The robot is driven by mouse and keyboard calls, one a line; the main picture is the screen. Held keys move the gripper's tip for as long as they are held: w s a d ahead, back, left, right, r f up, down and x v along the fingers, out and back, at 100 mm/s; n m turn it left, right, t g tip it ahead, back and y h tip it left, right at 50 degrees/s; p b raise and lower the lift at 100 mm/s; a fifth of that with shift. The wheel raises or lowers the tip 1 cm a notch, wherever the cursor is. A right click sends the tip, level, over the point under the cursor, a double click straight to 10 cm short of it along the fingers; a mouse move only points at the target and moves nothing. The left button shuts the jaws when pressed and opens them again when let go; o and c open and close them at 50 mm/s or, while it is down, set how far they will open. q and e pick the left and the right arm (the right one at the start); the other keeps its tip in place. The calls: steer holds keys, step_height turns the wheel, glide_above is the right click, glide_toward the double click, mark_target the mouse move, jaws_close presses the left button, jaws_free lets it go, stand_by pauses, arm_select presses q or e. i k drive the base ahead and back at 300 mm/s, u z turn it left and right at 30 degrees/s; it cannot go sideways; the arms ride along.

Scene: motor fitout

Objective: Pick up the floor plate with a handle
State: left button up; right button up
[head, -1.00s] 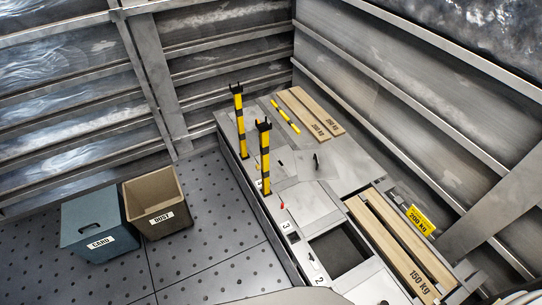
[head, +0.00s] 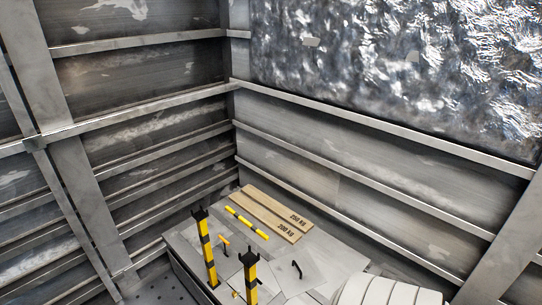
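A grey platform runs along the bottom of the head view, with flat grey floor plates set in its top. A small black handle (head: 296,268) stands up from a floor plate (head: 312,279) right of the front post. The exact edges of that plate are hard to make out. Neither of my grippers shows in the view. A white rounded part of my own arm fills the bottom right and hides the platform there.
Two yellow-and-black posts (head: 208,251) (head: 250,280) stand upright on the platform. Two wooden boards (head: 275,212), marked 250 kg and 200 kg, lie at its back. Ribbed metal walls enclose the corner.

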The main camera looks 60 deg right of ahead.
mark_target(296, 273)
steer(key=z, duration=0.6)
steer(key=i, duration=1.05)
steer(key=z, duration=0.9)
